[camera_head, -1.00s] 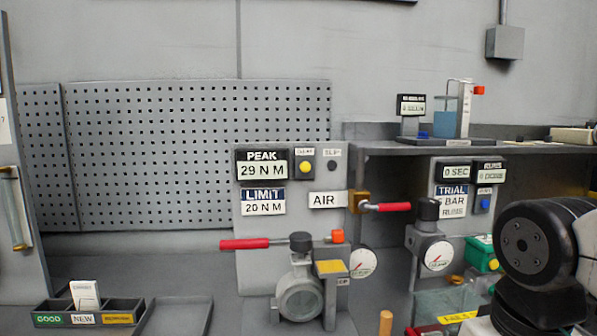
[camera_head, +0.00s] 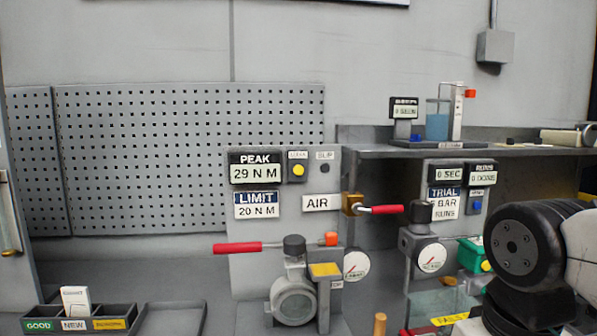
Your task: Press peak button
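The peak display (camera_head: 256,168) is a dark box reading 29 N M, on the upper left of a grey panel. Just to its right is a small dark box with a yellow round button (camera_head: 298,170) under a small blurred label. A limit plate (camera_head: 257,205) reading 20 N M is below the display. My arm shows at the lower right as a black joint and white link, well to the right of the panel. My gripper is not in view.
A red-handled lever (camera_head: 238,248) sticks out left above the valve body (camera_head: 295,297). An air valve with a red handle (camera_head: 380,210) projects right of the panel. A trial panel (camera_head: 446,205) and gauges stand further right. A tray (camera_head: 80,318) is at lower left.

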